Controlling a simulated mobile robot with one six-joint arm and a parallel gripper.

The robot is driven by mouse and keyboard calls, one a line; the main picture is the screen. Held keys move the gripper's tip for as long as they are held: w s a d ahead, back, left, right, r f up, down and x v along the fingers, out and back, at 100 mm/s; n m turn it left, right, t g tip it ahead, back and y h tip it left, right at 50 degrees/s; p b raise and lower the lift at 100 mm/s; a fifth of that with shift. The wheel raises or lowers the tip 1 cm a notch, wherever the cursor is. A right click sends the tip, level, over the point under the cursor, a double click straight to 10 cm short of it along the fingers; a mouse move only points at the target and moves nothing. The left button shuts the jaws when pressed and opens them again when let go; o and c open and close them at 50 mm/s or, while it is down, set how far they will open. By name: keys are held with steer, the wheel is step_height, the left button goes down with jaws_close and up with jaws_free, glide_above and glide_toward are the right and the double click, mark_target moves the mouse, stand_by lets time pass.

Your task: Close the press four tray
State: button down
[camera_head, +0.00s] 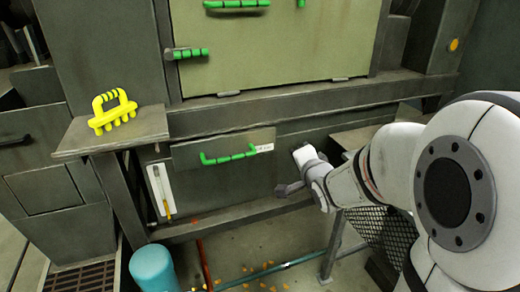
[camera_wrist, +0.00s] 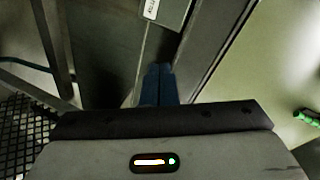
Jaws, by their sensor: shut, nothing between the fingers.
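The tray (camera_head: 222,143) is a dark grey-green front panel with a green bar handle (camera_head: 228,156) and a small white label at its right end. It sits under the large pale green door and appears to stand out from the machine's face; how far is hard to tell. My gripper (camera_head: 282,190) is shut and empty, to the right of and below the tray, apart from it. In the wrist view the closed fingers (camera_wrist: 158,85) point toward the tray's labelled end (camera_wrist: 170,10), with a gap between. The tray's interior is not visible.
A white gauge panel (camera_head: 160,190) is below the tray's left. A blue cylinder (camera_head: 153,268) stands on the floor. Pipes (camera_head: 275,267) and a mesh guard (camera_head: 372,235) lie low near my arm.

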step_height(320, 180, down, 6)
steer(key=w+a+m+t+y+b, duration=0.2)
steer(key=b, duration=0.3)
steer(key=y+b, duration=0.1)
steer(key=b, duration=0.4)
glide_toward(265, 142)
steer(key=shift+m+t, duration=0.4)
steer(key=x, duration=0.4)
steer(key=f+x, duration=0.1)
steer(key=x, duration=0.1)
steer(key=shift+w+a, duration=0.25)
steer(key=shift+w, duration=0.1)
steer(key=shift+r, duration=0.1)
